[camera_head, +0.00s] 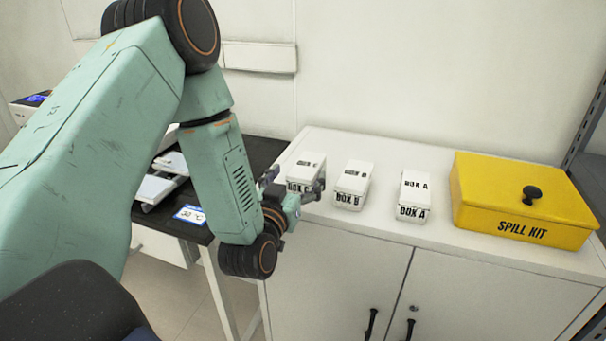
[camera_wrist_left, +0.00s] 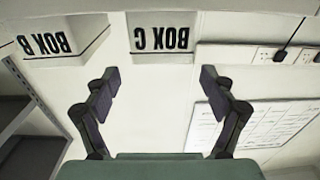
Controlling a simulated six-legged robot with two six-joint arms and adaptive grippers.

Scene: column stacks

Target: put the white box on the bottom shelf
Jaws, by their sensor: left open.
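Three small white boxes stand in a row on a white cabinet top. The left one, box C (camera_head: 304,162), is partly hidden by my left gripper (camera_head: 294,188). Box B (camera_head: 352,184) is in the middle and box A (camera_head: 414,194) is to the right. In the left wrist view, box C (camera_wrist_left: 162,38) appears upside down just beyond the open fingers of my left gripper (camera_wrist_left: 159,78), with box B (camera_wrist_left: 60,40) to its left. Nothing is between the fingers there. My right gripper is not in view. A grey metal rack (camera_head: 592,118) shows only at the right edge; its bottom shelf cannot be made out.
A yellow spill kit (camera_head: 522,205) sits right of box A on the white cabinet (camera_head: 440,243). A dark table (camera_head: 188,228) with equipment stands to the left, behind my arm. The wall rises close behind the boxes. Small gaps separate the boxes.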

